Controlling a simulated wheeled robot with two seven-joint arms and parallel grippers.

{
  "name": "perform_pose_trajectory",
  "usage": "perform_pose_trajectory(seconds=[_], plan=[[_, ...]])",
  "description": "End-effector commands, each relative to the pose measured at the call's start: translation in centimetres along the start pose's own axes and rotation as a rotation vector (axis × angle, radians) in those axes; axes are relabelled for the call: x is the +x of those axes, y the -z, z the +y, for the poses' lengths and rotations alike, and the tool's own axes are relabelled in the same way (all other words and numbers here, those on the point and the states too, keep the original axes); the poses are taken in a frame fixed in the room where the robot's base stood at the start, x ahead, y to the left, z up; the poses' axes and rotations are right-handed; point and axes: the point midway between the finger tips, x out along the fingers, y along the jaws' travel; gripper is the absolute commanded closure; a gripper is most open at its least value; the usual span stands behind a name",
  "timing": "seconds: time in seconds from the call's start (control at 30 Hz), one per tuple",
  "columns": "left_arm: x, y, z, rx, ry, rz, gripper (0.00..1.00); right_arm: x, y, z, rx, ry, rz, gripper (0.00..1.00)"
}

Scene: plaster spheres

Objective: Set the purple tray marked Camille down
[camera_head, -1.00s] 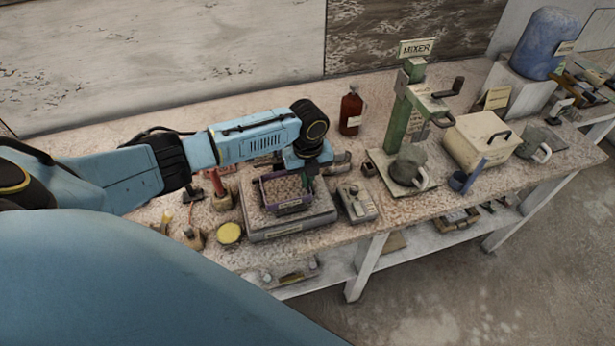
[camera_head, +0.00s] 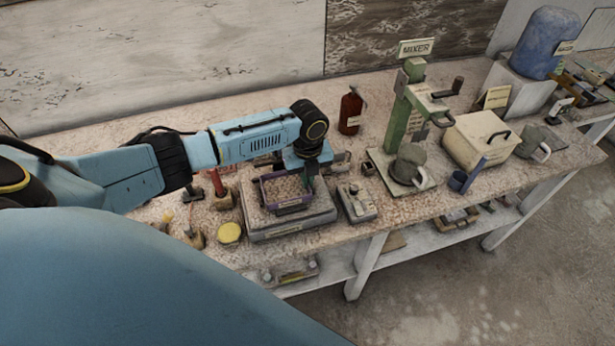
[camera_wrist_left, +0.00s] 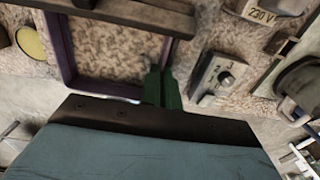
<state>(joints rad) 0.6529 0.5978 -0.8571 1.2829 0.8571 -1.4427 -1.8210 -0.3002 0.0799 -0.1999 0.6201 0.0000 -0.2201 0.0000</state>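The purple tray (camera_head: 287,204) is a shallow open frame with a speckled inside and a pale label on its front. It is level over a grey flat-topped device (camera_head: 292,226) on the bench; I cannot tell whether its underside touches. My left gripper (camera_head: 307,178) is at the tray's right side, pointing down. In the left wrist view its green fingers (camera_wrist_left: 162,86) are close together at the purple rim (camera_wrist_left: 66,62), with the tray wall seemingly between them. The label is too small to read. My right gripper is not in view.
A small grey control box (camera_head: 357,203) stands close to the right of the device. A yellow round lid (camera_head: 229,233) is to its left. A red-brown bottle (camera_head: 350,112) stands behind. The green mixer (camera_head: 400,115) and a cream box (camera_head: 478,140) are further right.

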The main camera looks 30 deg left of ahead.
Motion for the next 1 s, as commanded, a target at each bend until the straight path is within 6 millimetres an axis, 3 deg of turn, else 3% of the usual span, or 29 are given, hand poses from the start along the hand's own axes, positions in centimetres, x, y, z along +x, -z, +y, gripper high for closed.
perform_pose_trajectory(seconds=[0.63, 0.83, 1.0], plan=[[1.4, 0.0, 0.0, 0.0, 0.0, 0.0, 1.0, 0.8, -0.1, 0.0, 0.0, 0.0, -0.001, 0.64], [1.3, 0.0, 0.0, 0.0, 0.0, 0.0, 0.72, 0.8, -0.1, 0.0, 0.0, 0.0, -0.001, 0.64], [1.2, 0.0, 0.0, 0.0, 0.0, 0.0, 0.72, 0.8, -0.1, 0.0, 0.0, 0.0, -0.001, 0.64]])
